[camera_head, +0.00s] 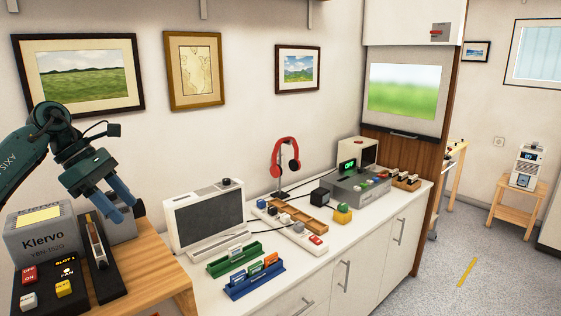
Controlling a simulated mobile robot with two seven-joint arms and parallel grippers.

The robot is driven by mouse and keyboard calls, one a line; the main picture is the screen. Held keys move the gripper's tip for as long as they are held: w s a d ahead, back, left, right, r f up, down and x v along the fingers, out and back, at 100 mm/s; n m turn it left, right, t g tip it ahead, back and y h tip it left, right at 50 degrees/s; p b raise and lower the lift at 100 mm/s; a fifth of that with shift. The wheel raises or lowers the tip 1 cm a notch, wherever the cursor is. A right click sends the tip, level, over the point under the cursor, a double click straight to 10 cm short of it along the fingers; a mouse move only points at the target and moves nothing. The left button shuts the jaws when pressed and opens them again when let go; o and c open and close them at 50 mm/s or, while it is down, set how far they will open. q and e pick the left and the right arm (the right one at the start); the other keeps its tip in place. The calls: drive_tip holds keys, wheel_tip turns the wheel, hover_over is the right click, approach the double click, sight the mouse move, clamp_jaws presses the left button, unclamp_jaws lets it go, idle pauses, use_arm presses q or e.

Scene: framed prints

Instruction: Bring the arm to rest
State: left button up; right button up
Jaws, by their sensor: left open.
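My left gripper (122,203) has blue fingers that point down and to the right. It is open, with nothing seen between the fingers. It hangs in front of a grey box behind the wooden table's devices, left of the screen unit. Whether the fingertips touch anything beneath cannot be told. My right gripper does not show.
A Klervo box (45,240), a button panel (45,288) and a black slotted device (100,255) crowd the wooden table (160,275). A screen unit (207,222), card racks (253,280) and red headphones (285,155) stand on the white counter. Framed prints (195,70) hang above.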

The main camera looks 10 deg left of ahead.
use_arm(q)
drive_tip(key=d+f+n+t+h, duration=0.2)
drive_tip(key=d+f+n+h, duration=0.25)
drive_tip(key=d, duration=0.55)
drive_tip(key=d+f+n+t+h, duration=0.1)
drive_tip(key=d+f+n+h, duration=0.35)
drive_tip(key=d, duration=0.45)
drive_tip(key=d+f+n+t+h, duration=0.25)
drive_tip(key=d+f, duration=0.35)
drive_tip(key=d, duration=0.4)
drive_tip(key=s+a+f+m+t+y, duration=0.1)
drive_tip(key=s+f+m+y, duration=0.6)
drive_tip(key=m, duration=1.1)
drive_tip(key=s+a+f+m+t+y, duration=0.1)
drive_tip(key=s+f+m+y, duration=0.6)
drive_tip(key=s+f+m, duration=0.7)
wheel_tip(320, 180, down, 5)
drive_tip(key=a+m, duration=0.1)
drive_tip(key=m, duration=0.3)
drive_tip(key=shift+a+t, duration=0.2)
drive_tip(key=shift+t, duration=0.15)
drive_tip(key=shift+y, duration=0.35)
